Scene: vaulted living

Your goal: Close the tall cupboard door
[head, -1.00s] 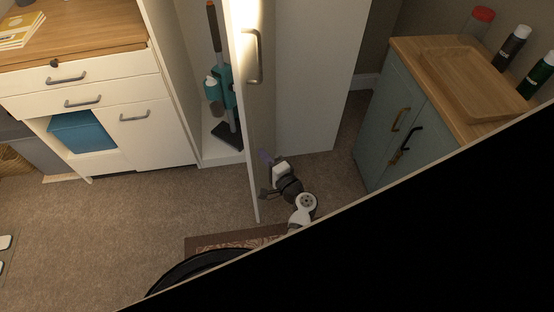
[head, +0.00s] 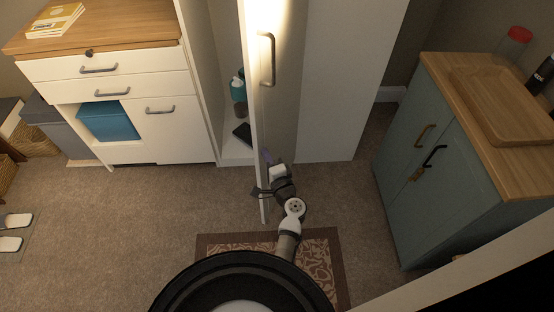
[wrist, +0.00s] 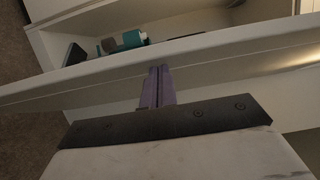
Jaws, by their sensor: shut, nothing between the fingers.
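The tall cupboard door (head: 285,110) is white with a grey bar handle and stands open, seen nearly edge-on in the head view. The tall cupboard (head: 345,90) is behind it, its interior showing in the gap left of the door. My gripper (head: 267,158) is low at the door's right-hand face, below the handle. In the wrist view my gripper (wrist: 157,75) is shut with its purple fingers together, their tips at the door's edge band (wrist: 90,88). I cannot tell whether they touch it. Nothing is held.
Inside the cupboard are a teal item (head: 238,88) and a dark item (head: 243,132) on the floor. A white drawer unit (head: 150,75) stands left, a blue-green cabinet (head: 440,190) right. A patterned rug (head: 325,262) lies under my base.

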